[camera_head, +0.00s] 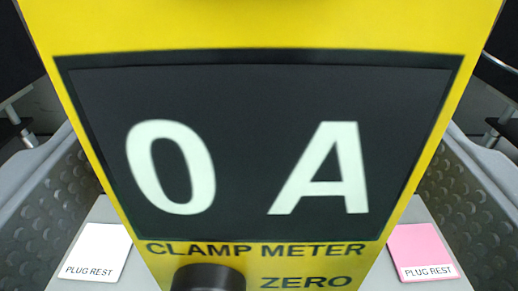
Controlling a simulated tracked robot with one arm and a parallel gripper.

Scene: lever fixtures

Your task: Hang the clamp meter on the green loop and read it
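The clamp meter (245,250) is a yellow body that fills most of the view, very close to the camera. Its dark display (262,95) reads "0 A" in large pale characters. Below the display are the words "CLAMP METER" and "ZERO", with a black round knob (208,279) at the bottom edge, partly cut off. The meter's top and jaws are outside the picture. No green loop shows. My gripper's fingers are not in view, so I cannot tell what holds the meter.
A white plate marked "PLUG REST" (97,252) lies at lower left on a grey surface. A pink plate marked "PLUG REST" (420,248) lies at lower right. Grey structures with round bumps flank both sides. The meter hides the middle.

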